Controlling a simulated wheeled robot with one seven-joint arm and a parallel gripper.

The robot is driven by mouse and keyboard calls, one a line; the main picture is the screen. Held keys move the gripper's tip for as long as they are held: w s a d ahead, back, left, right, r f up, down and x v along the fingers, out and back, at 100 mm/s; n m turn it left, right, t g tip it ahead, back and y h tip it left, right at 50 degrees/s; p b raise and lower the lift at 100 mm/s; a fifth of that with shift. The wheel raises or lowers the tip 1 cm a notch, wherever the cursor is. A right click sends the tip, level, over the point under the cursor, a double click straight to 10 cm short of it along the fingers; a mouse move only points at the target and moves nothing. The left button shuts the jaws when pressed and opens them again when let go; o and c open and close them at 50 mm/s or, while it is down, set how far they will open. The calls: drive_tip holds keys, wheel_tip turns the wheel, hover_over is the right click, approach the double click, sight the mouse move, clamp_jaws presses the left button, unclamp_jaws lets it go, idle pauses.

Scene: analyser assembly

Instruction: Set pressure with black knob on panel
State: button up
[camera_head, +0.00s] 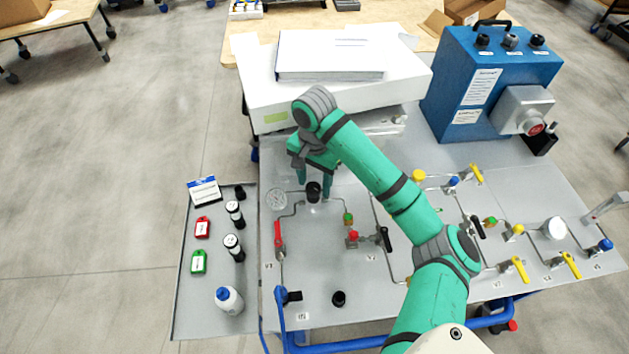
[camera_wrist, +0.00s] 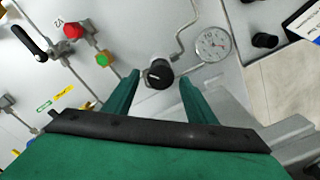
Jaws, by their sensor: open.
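A black knob (camera_head: 313,190) stands on the grey panel (camera_head: 310,255), to the right of a round white pressure gauge (camera_head: 276,199). My gripper (camera_head: 314,180) is over the knob, with its green fingers pointing down. In the wrist view the knob (camera_wrist: 158,73) shows between and slightly beyond the two fingertips of my open gripper (camera_wrist: 160,83), with a gap on both sides. The gauge (camera_wrist: 212,45) is upper right of the knob there, joined to it by a thin pipe. The gauge reading is too small to tell.
A red-handled valve (camera_head: 279,233), a red knob (camera_head: 353,236) and a black-handled valve (camera_head: 385,239) stand on the panel nearby. A white box (camera_head: 340,90) is behind my gripper. A grey side tray (camera_head: 205,310) with tags and bottles lies left. A blue unit (camera_head: 485,85) stands back right.

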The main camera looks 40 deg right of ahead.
sight(314, 185)
wheel_tip(314, 185, up, 11)
drive_tip(key=shift+f, duration=0.15)
idle(0.4)
idle(0.5)
